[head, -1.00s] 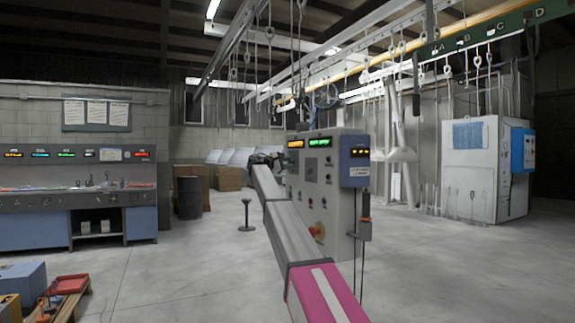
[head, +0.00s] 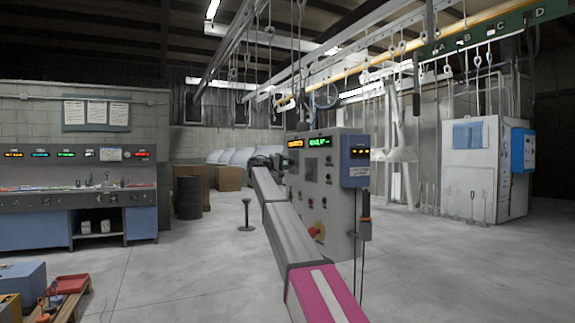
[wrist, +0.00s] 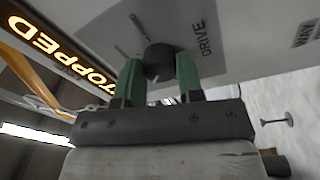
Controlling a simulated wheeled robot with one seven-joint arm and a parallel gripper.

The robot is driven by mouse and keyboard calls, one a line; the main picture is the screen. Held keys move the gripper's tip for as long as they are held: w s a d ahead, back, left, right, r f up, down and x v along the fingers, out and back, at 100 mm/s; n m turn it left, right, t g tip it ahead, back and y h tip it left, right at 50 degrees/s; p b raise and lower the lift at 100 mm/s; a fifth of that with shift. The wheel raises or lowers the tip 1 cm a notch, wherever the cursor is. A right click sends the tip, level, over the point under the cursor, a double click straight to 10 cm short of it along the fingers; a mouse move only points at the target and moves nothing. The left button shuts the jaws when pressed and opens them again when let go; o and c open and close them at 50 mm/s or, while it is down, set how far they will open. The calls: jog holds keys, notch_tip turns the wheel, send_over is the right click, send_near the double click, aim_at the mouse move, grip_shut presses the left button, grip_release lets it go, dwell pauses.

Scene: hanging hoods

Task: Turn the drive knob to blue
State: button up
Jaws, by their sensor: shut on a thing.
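The drive knob (wrist: 158,57) is a dark round knob on the grey panel, next to the printed word DRIVE in the wrist view. My gripper (wrist: 160,65) has its two green fingers on either side of the knob, shut on it. A small pale mark shows on the knob's near side. No blue mark can be made out beside it. In the head view the control cabinet (head: 336,205) stands in the middle, and my arm reaches to its left side. The arm's end is small there, and the knob cannot be made out.
An amber display (wrist: 62,52) ending in "TOPPED" is beside the knob. The cabinet also carries a green display (head: 320,142) and a red button (head: 315,230). Hooks hang from overhead rails (head: 330,65). A black drum (head: 189,197) stands behind left. The floor right is clear.

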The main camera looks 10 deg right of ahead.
jog(key=shift+m, duration=0.9)
jog(key=o, duration=0.9)
jog(key=v, duration=1)
jog(key=shift+s+a+f, duration=0.1)
jog(key=shift+a, duration=0.3)
